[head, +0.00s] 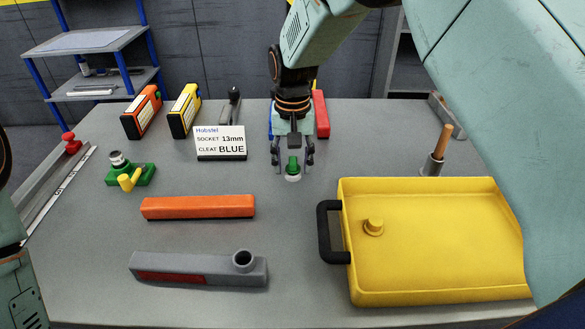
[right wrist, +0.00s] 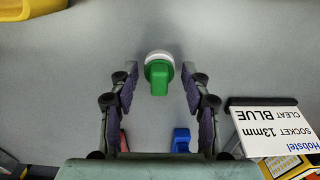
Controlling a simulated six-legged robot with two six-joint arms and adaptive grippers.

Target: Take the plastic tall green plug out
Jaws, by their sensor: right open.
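The green plug (head: 293,166) has a tall narrow green top over a round white base, and it stands near the middle of the table. It also shows in the right wrist view (right wrist: 160,80), where the white base (right wrist: 157,57) is at its far side. My right gripper (head: 292,160) points down over it, open, with one finger on each side of the green top. In the right wrist view gaps show between the plug and both fingers (right wrist: 160,75). Whether the base sits in a hole is hidden. My left gripper is not in view.
A sign (head: 220,143) reading "socket 13mm, cleat blue" stands left of the gripper. A yellow tray (head: 440,285) with a black handle lies at right. An orange bar (head: 198,207), a grey block with a round socket (head: 200,268) and a green fixture (head: 145,174) are at left.

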